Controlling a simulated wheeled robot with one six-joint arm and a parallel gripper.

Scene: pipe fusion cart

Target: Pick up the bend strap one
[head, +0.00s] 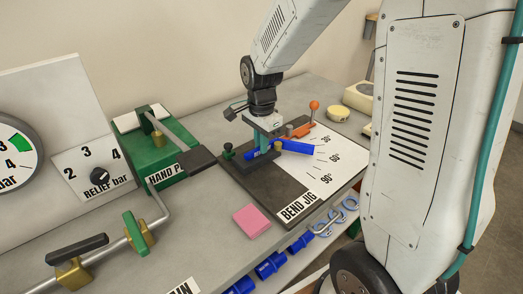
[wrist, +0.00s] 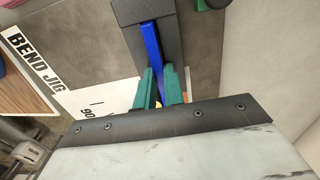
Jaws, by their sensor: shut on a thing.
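A long blue strap (head: 292,147), which I take to be the bend strap, lies across the bend jig (head: 243,178), angled over its dark plate and white angle scale. My gripper (head: 262,143) points down over the jig, with its teal fingers at the strap. In the wrist view the strap (wrist: 152,42) runs away between the two teal fingers (wrist: 160,88), which are shut on it. Its near end is hidden by the gripper. I cannot tell whether the strap is lifted off the jig or still touches it.
An orange-handled lever (head: 313,107) stands on the jig behind the strap. A green hand pump (head: 145,140) is to the left. A pink block (head: 252,221) lies in front. Blue fittings (head: 270,265) and light blue rings (head: 335,217) sit on a lower shelf.

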